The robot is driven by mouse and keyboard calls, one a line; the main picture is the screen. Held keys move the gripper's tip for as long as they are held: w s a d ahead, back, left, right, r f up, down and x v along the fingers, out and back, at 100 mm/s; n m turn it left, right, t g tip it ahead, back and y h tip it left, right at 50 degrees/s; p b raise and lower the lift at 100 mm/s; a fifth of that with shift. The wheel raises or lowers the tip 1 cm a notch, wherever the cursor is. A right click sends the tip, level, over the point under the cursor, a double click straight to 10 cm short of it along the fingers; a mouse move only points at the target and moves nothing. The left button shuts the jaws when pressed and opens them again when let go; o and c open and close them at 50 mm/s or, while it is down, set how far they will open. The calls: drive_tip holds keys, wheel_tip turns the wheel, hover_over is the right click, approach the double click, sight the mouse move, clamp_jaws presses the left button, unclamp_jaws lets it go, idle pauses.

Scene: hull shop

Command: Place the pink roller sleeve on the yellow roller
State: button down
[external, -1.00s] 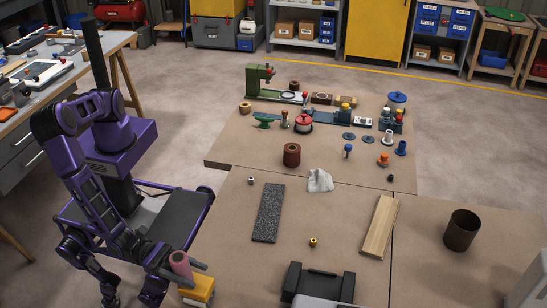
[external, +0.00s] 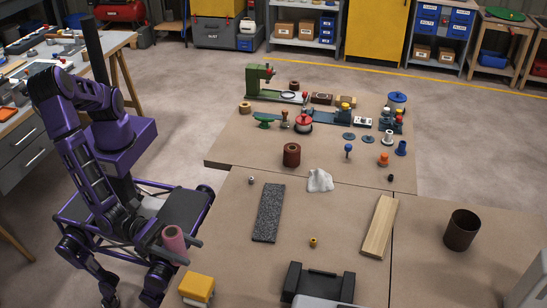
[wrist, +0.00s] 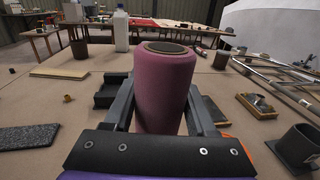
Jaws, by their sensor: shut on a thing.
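The pink roller sleeve (external: 174,239) stands nearly upright between the fingers of my gripper (external: 188,250), at the left front edge of the work surface. In the wrist view the sleeve (wrist: 163,90) fills the middle, its open top rim facing up. My gripper (wrist: 160,108) is shut on its sides. A yellow blocky thing with a pale lower part (external: 197,287) sits just below and right of the sleeve in the external view, apart from it. I cannot tell whether it is the yellow roller. No other clear yellow roller shows, and the sleeve hides part of the wrist view.
A dark cradle-like block (external: 318,284) stands front centre. A speckled dark strip (external: 268,212), a wooden board (external: 379,227) and a small brass piece (external: 313,242) lie on the table. A rusty brown cylinder (external: 462,230) stands right. Clear tabletop lies between them.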

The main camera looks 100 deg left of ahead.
drive_tip(key=shift+w+r+b, duration=0.15)
drive_tip(key=shift+w+b, duration=0.3)
drive_tip(key=b, duration=0.2)
hover_over(205, 287)
wheel_tip(205, 287, down, 4)
drive_tip(key=f, duration=0.1)
drive_tip(key=shift+f, duration=2.15)
drive_tip(key=shift+f, duration=0.1)
drive_tip(key=shift+f+b, duration=0.15)
drive_tip(key=shift+b, duration=0.25)
drive_tip(key=shift+c, duration=1)
unclamp_jaws()
drive_tip(key=shift+r, duration=0.2)
